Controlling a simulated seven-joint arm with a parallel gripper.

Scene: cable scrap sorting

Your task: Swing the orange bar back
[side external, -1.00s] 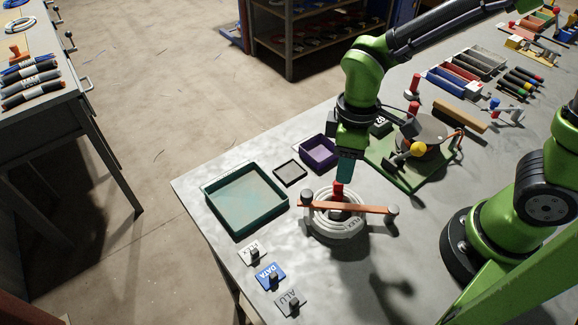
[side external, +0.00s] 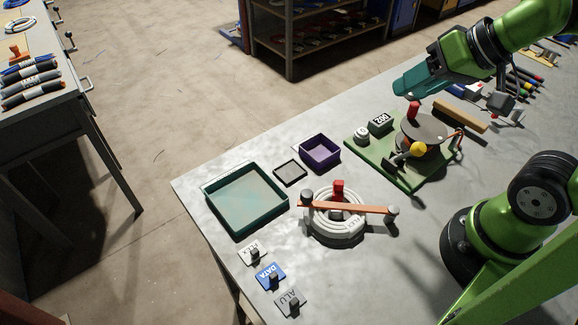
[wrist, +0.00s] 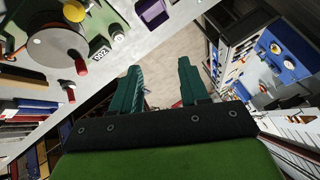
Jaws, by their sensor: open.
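The orange bar (side external: 360,208) lies across the top of a white cable coil (side external: 335,228) on the grey table. Its left end is by a dark round knob (side external: 307,195) and its right end by a grey post (side external: 392,211). A red block (side external: 338,187) stands at the coil's middle, behind the bar. My gripper (side external: 400,86) is up and to the right, above the far side of the green fixture, apart from the bar. In the wrist view its teal fingers (wrist: 158,92) are spread with nothing between them. The bar is not in the wrist view.
A green board (side external: 400,178) carries a round disc with a red knob and a yellow ball. A teal tray (side external: 247,229), a small dark tray (side external: 290,175) and a purple bin (side external: 320,166) stand left of it. Label plates (side external: 270,276) line the front edge.

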